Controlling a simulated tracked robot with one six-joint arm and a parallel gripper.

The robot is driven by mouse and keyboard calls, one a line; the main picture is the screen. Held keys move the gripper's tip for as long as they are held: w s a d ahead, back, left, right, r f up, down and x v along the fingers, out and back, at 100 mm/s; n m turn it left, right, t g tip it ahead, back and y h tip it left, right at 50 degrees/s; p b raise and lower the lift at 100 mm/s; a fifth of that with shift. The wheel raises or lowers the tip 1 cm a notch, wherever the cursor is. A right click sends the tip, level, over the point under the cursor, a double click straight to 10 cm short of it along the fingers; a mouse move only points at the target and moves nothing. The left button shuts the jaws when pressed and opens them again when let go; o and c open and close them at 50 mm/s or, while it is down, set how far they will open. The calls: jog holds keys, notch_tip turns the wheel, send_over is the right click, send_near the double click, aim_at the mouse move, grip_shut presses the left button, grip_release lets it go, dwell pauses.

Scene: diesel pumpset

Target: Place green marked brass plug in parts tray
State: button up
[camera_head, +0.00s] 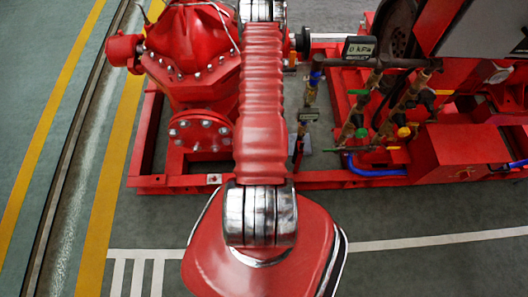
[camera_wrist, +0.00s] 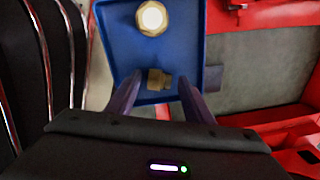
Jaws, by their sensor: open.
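The blue parts tray (camera_wrist: 185,50) fills the upper middle of the wrist view. A small brass plug (camera_wrist: 158,79) lies on its side in the tray's near part. My gripper (camera_wrist: 160,86) is open, with one dark finger on each side of this plug and a gap on both sides. I see no green mark on the plug, so I cannot tell if it is the marked one. A larger round brass piece (camera_wrist: 151,18) with a bright pale centre sits farther up in the tray. I cannot make out the tray or gripper in the head view.
Red frame members (camera_wrist: 285,115) lie right of the tray. In the head view, a red pump (camera_head: 190,60) stands left of my arm. Brass valve pipework (camera_head: 375,100) with a 0 kPa gauge (camera_head: 359,47) stands to the right. Floor in front of the red skid (camera_head: 350,178) is clear.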

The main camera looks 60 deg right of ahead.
notch_tip(320, 180, up, 12)
jog(key=shift+a, duration=0.45)
dwell(0.4)
jog(key=shift+s+f, duration=0.1)
dwell(0.6)
